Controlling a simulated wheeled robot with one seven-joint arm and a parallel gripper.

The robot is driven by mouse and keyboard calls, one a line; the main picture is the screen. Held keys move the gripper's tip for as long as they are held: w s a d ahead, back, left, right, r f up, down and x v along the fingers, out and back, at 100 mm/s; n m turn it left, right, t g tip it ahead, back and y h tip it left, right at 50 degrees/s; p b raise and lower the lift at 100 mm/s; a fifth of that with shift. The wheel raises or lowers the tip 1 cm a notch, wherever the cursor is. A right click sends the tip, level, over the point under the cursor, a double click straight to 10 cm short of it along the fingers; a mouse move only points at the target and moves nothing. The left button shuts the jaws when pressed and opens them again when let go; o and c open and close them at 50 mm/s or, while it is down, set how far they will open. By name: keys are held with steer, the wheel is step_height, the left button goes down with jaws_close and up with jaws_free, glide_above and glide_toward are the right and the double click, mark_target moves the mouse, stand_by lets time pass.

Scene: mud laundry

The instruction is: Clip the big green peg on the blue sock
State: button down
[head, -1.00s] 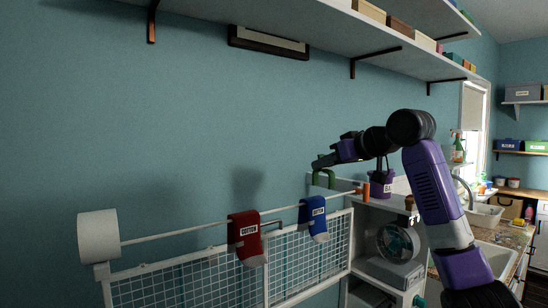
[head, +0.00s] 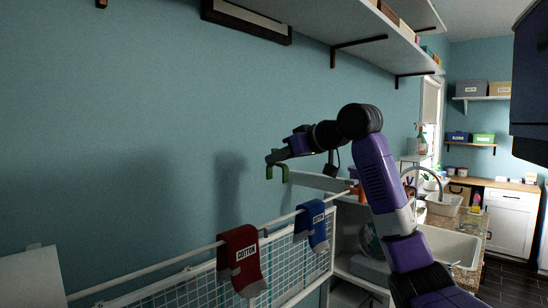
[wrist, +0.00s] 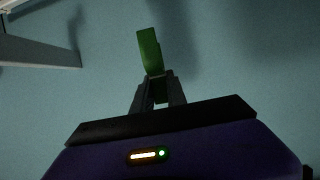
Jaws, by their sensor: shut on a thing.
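The big green peg (head: 277,168) is held in my gripper (head: 275,157), up in the air in front of the blue wall. Its prongs point down in the head view. In the wrist view the peg (wrist: 150,52) stands out beyond the jaws of my gripper (wrist: 155,90), which are shut on it. The blue sock (head: 315,224) with a white label and grey toe hangs over the white rail. It is below and to the right of the peg in the head view, apart from it. The wrist view does not show the sock.
A shelf (head: 340,35) with brackets runs overhead. A sink counter (head: 455,245) stands at the right.

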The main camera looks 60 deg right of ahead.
steer(key=b, duration=0.4)
glide_above(311, 202)
steer(key=shift+a+f, duration=0.1)
steer(key=shift+f, duration=0.9)
steer(key=shift+f+b, duration=1.5)
steer(key=shift+f, duration=0.9)
steer(key=shift+f, duration=0.1)
steer(key=c, duration=1.3)
jaws_free()
steer(key=shift+o, duration=0.2)
steer(key=b+v, duration=0.1)
steer(key=v, duration=0.6)
steer(key=shift+s+b, duration=0.35)
steer(key=shift+b, duration=0.05)
